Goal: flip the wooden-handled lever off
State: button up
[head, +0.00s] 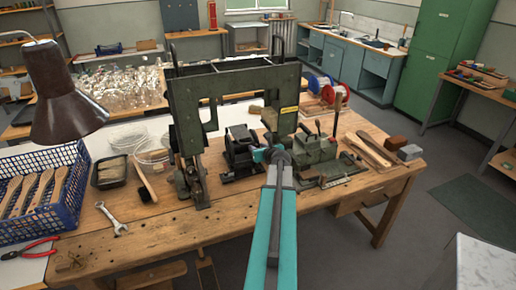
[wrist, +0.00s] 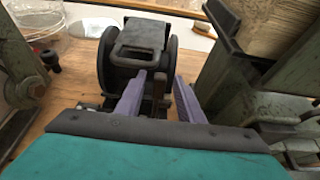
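My gripper (wrist: 158,98) is open in the wrist view, its two purple fingers spread in front of a small black machine (wrist: 138,38). A narrow upright brown piece (wrist: 159,86), which looks like the wooden handle of a lever, stands between the fingers. I cannot tell whether either finger touches it. In the head view my gripper (head: 262,154) is at the right side of the black machine (head: 238,146), and my arm hides what lies behind it.
A tall green press frame (head: 184,112) stands close around the black machine. The workbench (head: 150,232) also holds a blue crate (head: 68,205), a wrench (head: 112,218), red pliers (head: 30,249) and wooden strips (head: 368,150). The bench's front middle is mostly clear.

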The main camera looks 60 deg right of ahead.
grip_shut()
